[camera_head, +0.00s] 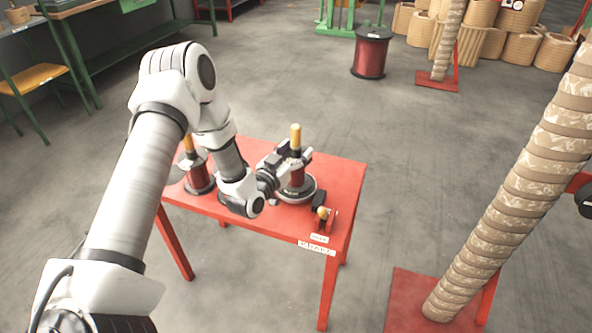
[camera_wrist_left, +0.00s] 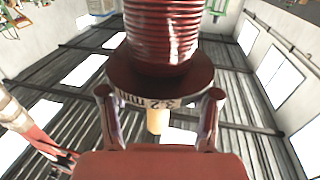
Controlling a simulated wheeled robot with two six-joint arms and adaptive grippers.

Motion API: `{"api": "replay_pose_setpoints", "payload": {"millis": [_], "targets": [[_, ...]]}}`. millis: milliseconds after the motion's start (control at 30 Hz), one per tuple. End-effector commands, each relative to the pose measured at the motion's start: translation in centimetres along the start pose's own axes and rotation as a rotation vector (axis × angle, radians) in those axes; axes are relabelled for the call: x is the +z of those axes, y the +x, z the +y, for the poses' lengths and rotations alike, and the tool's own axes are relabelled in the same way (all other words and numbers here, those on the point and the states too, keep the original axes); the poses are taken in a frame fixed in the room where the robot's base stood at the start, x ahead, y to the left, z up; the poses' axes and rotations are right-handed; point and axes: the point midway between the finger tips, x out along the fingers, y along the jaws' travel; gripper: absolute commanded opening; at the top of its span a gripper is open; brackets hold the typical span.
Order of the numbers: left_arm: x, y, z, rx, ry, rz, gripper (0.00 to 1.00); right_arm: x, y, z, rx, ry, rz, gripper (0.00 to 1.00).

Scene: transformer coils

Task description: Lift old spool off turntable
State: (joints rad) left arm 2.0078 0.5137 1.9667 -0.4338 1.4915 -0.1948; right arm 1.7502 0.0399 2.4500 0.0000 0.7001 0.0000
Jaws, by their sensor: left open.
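The old spool (camera_head: 297,178) has dark red windings and a yellow wooden post on top. It stands upright on the round turntable (camera_head: 309,191) on the red table. My left gripper (camera_head: 288,160) is at the spool's top, with its fingers on either side of the post. The left wrist view shows the spool's windings (camera_wrist_left: 165,35) upside down, with a dark flange marked "3.2 mm" between the two open fingers of the gripper (camera_wrist_left: 160,98). I cannot tell whether the fingers touch the spool. My right gripper is not in view.
A second red spool (camera_head: 197,178) stands on the left of the red table (camera_head: 335,172), partly behind my arm. A small knobbed device (camera_head: 322,212) sits at the front right. A tall wrapped column (camera_head: 500,215) leans on the right. Open floor lies behind.

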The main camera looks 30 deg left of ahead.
Motion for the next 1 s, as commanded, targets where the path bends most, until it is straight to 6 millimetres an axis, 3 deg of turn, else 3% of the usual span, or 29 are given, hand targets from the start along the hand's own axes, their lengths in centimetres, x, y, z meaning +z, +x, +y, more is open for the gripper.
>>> {"api": "replay_pose_setpoints", "payload": {"millis": [200, 233, 400, 767, 1000], "targets": [[0.0, 0.3, 0.0, -0.001, -0.001, -0.001, 0.62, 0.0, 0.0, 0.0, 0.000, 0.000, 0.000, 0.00], [0.0, 0.3, 0.0, -0.001, -0.001, -0.001, 0.55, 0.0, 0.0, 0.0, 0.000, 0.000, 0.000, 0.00], [0.0, 0.3, 0.0, -0.001, -0.001, -0.001, 0.00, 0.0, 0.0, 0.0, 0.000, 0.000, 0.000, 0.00], [-0.1, 0.3, 0.0, -0.001, -0.001, -0.001, 0.00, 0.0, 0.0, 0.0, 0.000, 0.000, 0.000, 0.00], [-1.7, 0.3, 0.0, -0.001, -0.002, 0.001, 0.00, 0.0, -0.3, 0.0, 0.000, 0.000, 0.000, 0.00]]}}
